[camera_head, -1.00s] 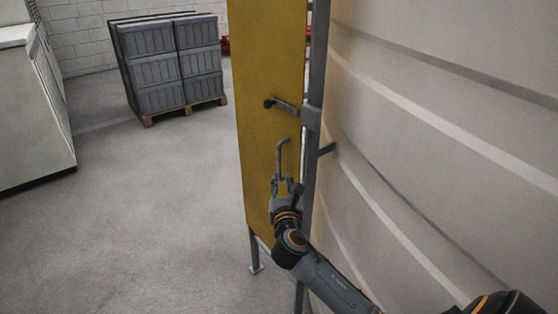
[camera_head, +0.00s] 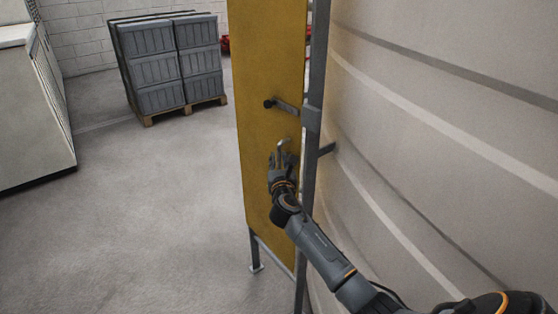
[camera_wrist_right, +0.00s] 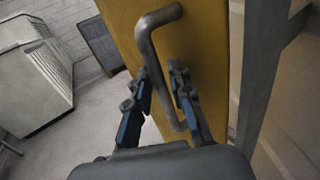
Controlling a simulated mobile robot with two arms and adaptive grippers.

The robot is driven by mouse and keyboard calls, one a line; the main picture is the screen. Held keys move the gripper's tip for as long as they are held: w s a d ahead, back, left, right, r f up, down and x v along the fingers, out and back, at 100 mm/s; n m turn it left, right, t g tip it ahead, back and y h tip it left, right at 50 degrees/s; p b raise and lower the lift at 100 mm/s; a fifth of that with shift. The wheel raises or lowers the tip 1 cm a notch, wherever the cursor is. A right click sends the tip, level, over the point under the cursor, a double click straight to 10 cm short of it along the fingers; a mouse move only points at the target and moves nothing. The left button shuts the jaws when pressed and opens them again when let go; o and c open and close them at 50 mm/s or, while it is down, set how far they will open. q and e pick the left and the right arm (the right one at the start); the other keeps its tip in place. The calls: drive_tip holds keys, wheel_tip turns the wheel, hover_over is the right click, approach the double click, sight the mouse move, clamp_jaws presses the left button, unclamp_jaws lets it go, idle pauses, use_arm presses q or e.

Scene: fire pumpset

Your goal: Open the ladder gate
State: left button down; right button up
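The ladder gate is a tall yellow panel (camera_head: 268,60) standing upright beside a grey post. It also fills the middle of the right wrist view (camera_wrist_right: 207,45). A bent grey handle (camera_wrist_right: 150,45) stands out from the panel; in the head view only its top (camera_head: 283,142) shows above my gripper. My right gripper (camera_head: 284,158) is in front of the panel at the handle. In the right wrist view its fingers (camera_wrist_right: 160,95) are apart, with the handle's bar running between them and no clear grip on it. My left gripper is not in view.
A large pale curved tank wall (camera_head: 440,120) stands close on the right. Stacked grey crates (camera_head: 172,65) stand on a pallet at the back left. The floor (camera_head: 150,200) left of the panel is clear.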

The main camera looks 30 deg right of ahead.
clamp_jaws()
